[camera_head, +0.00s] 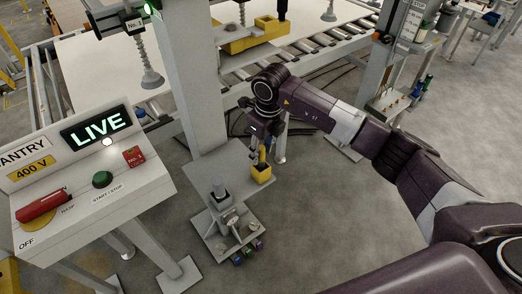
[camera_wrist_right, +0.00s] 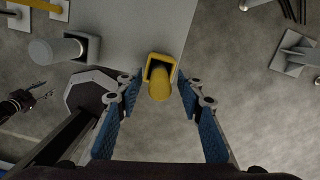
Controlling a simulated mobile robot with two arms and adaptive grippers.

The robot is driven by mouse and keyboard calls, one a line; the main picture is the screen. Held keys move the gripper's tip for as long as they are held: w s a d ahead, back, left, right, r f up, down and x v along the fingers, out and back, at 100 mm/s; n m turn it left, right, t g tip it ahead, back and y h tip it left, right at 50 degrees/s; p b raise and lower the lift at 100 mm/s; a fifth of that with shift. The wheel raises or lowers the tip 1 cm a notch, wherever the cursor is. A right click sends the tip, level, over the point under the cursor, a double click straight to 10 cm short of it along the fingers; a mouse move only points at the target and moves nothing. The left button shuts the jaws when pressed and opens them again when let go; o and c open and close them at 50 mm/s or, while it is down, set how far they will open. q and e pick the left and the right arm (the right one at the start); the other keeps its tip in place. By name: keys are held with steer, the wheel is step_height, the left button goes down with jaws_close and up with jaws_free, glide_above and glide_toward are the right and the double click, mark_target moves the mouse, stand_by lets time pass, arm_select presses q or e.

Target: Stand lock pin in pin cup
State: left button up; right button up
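The pin cup (camera_head: 261,175) is a small yellow square holder near the right edge of a grey shelf. The lock pin (camera_wrist_right: 160,88) is a yellow cylinder. It stands up out of the cup (camera_wrist_right: 159,58) in the right wrist view, its end toward the camera. My right gripper (camera_head: 260,143) points down just above the cup in the head view. In the wrist view its blue-padded fingers (camera_wrist_right: 160,112) are spread, with a clear gap on both sides of the pin. The pin's lower end is hidden inside the cup. My left gripper does not show in the head view.
A grey post (camera_head: 219,188) stands on the shelf (camera_head: 205,165) left of the cup. A control panel with a LIVE display (camera_head: 95,124) stands at the left. A gantry column (camera_head: 190,75) rises behind the shelf. Open floor (camera_head: 325,215) lies right of the shelf.

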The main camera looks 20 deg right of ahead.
steer(key=shift+r, duration=0.35)
step_height(320, 180, up, 11)
steer(key=s+b, duration=0.1)
steer(key=b, duration=0.2)
steer(key=shift+s+d+r, duration=0.15)
steer(key=shift+d+r, duration=0.05)
steer(key=shift+d, duration=0.15)
